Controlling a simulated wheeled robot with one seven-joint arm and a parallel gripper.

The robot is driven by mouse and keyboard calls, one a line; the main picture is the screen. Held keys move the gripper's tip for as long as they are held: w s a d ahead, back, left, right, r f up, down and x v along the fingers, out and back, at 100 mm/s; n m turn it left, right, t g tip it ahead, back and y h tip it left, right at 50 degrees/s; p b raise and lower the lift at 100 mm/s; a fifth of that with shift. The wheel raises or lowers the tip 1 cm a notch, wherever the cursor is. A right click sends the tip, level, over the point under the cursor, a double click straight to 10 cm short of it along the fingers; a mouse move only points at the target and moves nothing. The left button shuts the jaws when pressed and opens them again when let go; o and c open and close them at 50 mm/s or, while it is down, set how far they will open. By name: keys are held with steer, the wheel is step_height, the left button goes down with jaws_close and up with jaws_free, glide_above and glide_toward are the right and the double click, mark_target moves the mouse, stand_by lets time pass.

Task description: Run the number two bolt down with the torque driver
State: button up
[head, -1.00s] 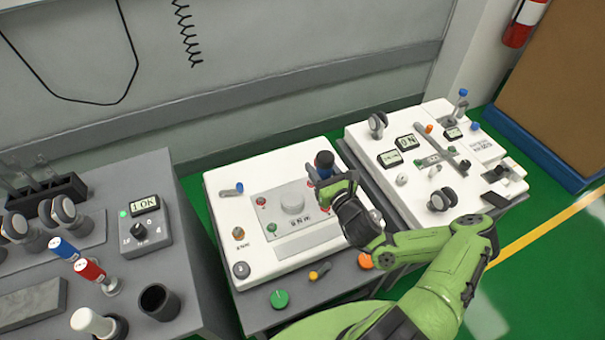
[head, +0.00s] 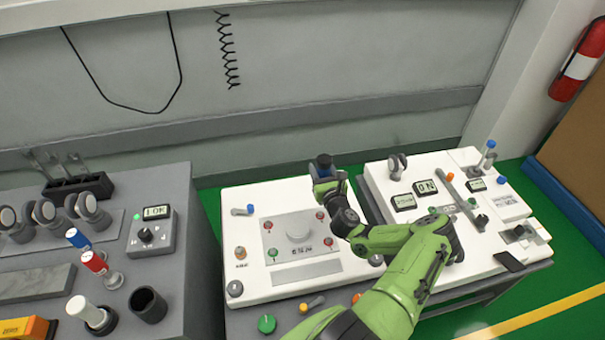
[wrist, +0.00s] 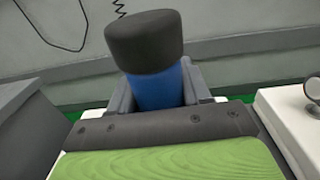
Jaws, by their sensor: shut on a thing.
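My gripper (head: 325,180) is shut on a tool with a blue body and a black cap (head: 323,160), which looks like the torque driver. The wrist view shows the blue body (wrist: 158,88) between my fingers. My gripper is over the back right of the middle white cart top (head: 245,285). I cannot read which is number two. The driver's lower end is hidden.
A second white cart top (head: 425,240) with displays stands right, partly behind my arm. The wall is behind.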

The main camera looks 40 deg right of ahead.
steer(key=shift+w+d, duration=0.15)
steer(key=shift+r, duration=0.1)
step_height(320, 180, down, 6)
steer(key=b, duration=0.4)
steer(key=shift+r, duration=0.1)
steer(key=shift+f, duration=0.75)
stand_by(3.1)
